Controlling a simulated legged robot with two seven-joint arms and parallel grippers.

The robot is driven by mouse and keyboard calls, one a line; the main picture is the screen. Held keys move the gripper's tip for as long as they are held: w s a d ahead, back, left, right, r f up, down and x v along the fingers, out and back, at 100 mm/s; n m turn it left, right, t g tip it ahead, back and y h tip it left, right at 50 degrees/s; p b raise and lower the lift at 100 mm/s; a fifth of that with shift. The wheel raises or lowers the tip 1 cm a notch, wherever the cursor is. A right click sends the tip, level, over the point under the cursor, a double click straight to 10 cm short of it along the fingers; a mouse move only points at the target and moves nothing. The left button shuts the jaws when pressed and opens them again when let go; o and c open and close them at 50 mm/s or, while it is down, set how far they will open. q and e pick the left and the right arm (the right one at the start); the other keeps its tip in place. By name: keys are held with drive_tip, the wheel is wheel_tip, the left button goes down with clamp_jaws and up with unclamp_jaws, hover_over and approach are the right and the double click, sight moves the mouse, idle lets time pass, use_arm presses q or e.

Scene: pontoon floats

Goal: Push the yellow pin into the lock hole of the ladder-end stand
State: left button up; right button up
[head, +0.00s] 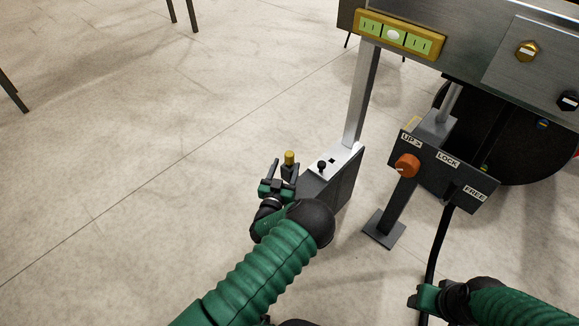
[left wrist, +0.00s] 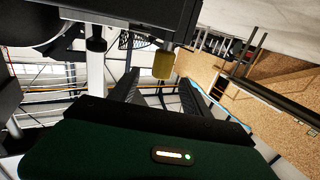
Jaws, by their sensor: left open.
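The ladder-end stand (head: 345,178) is a dark box with a light top plate and a metal upright. The yellow pin (head: 290,158) is a short cylinder at the stand's left side; in the left wrist view the pin (left wrist: 163,64) shows beside the dark stand body (left wrist: 150,14). My left gripper (head: 281,173) is open at the pin's left. In the wrist view its fingers (left wrist: 158,86) spread below the pin, with the pin just past the tips; contact cannot be told. The lock hole is not clearly visible. My right gripper (head: 426,298) is low at right, its jaws unclear.
A small black knob (head: 322,166) stands on the top plate, close to the pin. A panel marked UP, LOCK and FREE (head: 444,172) with an orange knob (head: 407,166) is at right.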

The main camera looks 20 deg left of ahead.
sight(288, 157)
use_arm(q)
drive_tip(key=w+b, duration=0.2)
drive_tip(key=w, duration=0.1)
drive_tip(key=w+b, duration=0.1)
drive_tip(key=w, duration=0.1)
drive_tip(key=shift+a+b, duration=0.4)
drive_tip(key=shift+w+r, duration=0.15)
drive_tip(key=shift+w, duration=0.2)
drive_tip(key=shift+r, duration=0.2)
clamp_jaws()
